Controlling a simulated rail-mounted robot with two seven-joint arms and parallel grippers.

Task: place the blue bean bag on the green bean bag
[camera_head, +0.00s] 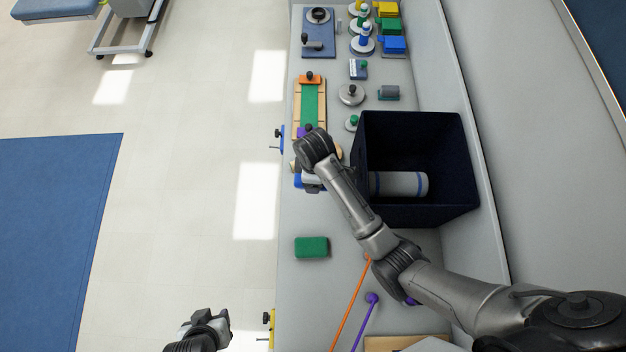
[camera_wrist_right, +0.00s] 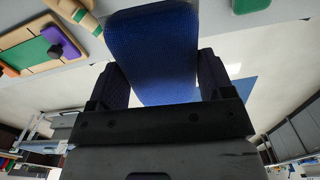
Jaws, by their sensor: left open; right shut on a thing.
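The green bean bag (camera_head: 311,247) lies flat on the grey counter near its left edge, with nothing on it. My right gripper (camera_wrist_right: 163,78) is shut on the blue bean bag (camera_wrist_right: 152,45), whose sides are between the two fingers. In the head view a blue end of this bag (camera_head: 298,181) shows beneath my right wrist, farther up the counter than the green bag; my arm hides the rest. A green corner (camera_wrist_right: 249,5) shows at the top right of the wrist view. My left gripper (camera_head: 208,325) is open and empty, low over the floor beside the counter.
A dark open bin (camera_head: 455,205) with a grey roll stands right of my right arm. A wooden board with a green strip (camera_head: 309,103) lies beyond. An orange stick (camera_head: 349,307) and a purple stick lie nearer. The counter around the green bag is clear.

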